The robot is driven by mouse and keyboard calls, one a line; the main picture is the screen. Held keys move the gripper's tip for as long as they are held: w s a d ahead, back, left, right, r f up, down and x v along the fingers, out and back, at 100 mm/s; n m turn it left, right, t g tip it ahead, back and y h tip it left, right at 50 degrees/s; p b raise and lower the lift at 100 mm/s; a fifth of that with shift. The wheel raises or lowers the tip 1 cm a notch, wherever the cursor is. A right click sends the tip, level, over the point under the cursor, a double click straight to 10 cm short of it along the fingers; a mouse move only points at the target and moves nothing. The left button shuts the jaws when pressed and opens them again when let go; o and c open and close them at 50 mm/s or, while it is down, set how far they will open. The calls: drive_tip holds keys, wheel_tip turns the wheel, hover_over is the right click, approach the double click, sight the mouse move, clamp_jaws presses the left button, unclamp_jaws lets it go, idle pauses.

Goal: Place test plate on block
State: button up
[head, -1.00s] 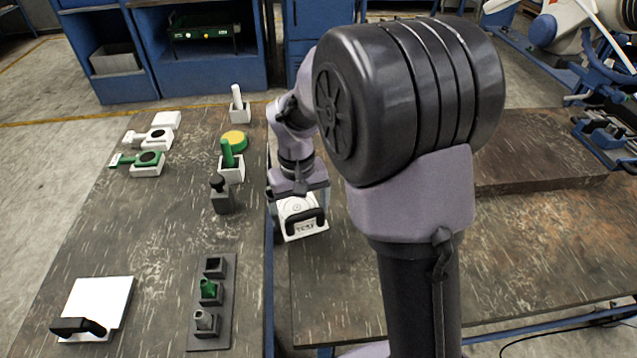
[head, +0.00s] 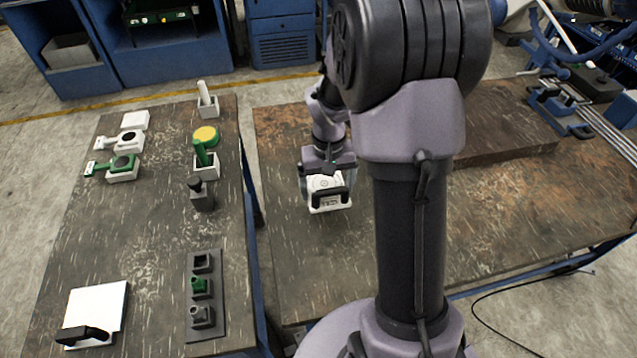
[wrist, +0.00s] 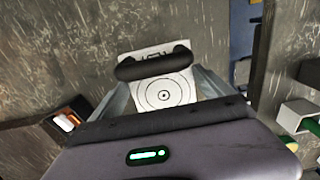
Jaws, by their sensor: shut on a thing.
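The test plate (head: 328,202) is white, with a black handle, printed letters and ring markings. My gripper (head: 328,184) is shut on it and holds it above the near left part of the right table. In the wrist view the plate (wrist: 163,90) sits between the two fingers of my gripper (wrist: 160,92), its black handle across it. A thick brown block (head: 505,135) lies at the back of the right table, to the right of my gripper and apart from it. My arm hides its left part.
The left table (head: 140,235) holds a white plate with a black handle (head: 95,310), a dark rack (head: 205,345) and several small holders with tools. A gap separates it from the right table (head: 540,215). The right table's front is clear.

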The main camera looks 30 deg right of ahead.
sight(326, 216)
wheel_tip(326, 216, down, 10)
drive_tip(key=b, duration=0.4)
drive_tip(key=shift+r, duration=0.15)
drive_tip(key=o, duration=1.8)
drive_tip(key=shift+c, duration=0.2)
drive_tip(key=shift+o, duration=0.2)
drive_tip(key=shift+r, duration=0.15)
